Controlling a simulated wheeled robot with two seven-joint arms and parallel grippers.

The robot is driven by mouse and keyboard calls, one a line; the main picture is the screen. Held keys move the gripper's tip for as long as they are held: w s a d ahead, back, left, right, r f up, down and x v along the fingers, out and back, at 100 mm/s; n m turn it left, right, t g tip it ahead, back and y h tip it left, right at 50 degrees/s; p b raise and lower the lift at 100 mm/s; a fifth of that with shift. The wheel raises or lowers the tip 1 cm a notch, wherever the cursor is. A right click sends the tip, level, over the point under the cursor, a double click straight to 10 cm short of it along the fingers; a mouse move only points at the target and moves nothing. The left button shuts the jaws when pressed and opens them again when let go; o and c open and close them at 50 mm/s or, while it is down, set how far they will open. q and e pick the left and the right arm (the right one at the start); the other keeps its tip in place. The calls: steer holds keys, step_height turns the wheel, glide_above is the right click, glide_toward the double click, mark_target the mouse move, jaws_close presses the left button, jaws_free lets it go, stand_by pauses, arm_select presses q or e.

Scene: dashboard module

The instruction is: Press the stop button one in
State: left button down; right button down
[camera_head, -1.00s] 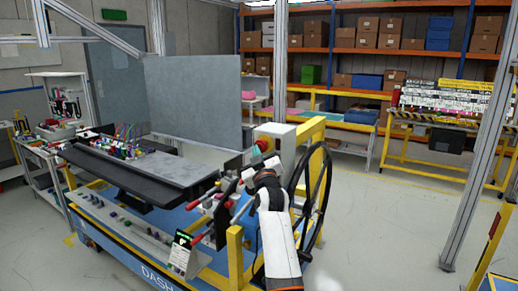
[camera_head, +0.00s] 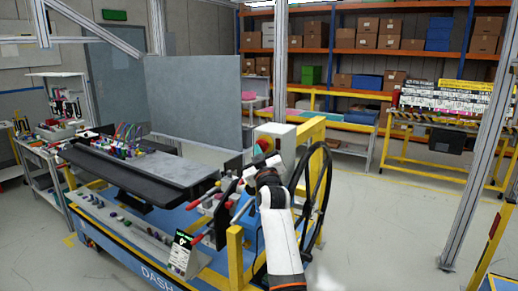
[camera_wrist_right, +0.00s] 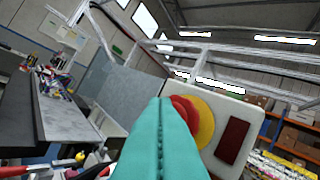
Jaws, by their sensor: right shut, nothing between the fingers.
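The stop button (camera_head: 264,146) is a red knob on the face of a pale box (camera_head: 276,132) beside the steering wheel. In the right wrist view the red button (camera_wrist_right: 184,108) sits on a yellow disc (camera_wrist_right: 203,120), partly hidden behind my teal fingers. My right gripper (camera_wrist_right: 160,102) is shut and empty, its tips close in front of the button and overlapping its left side. I cannot tell whether they touch it. In the head view my right gripper (camera_head: 262,168) is just below the button. My left gripper is not in view.
The black steering wheel (camera_head: 318,190) stands right of my right arm. Red-tipped levers (camera_head: 205,198) and a yellow post (camera_head: 235,255) are to its left. A dark red rectangle (camera_wrist_right: 232,140) is on the box beside the button.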

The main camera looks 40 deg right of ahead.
steer(key=shift+s+a+p, duration=0.3)
steer(key=shift+a+p, duration=0.1)
steer(key=shift+a, duration=0.35)
steer(key=a, duration=0.1)
steer(key=s+a+p, duration=0.1)
steer(key=a, duration=0.1)
steer(key=s+a+p, duration=0.1)
steer(key=shift+a, duration=0.3)
stand_by(0.8)
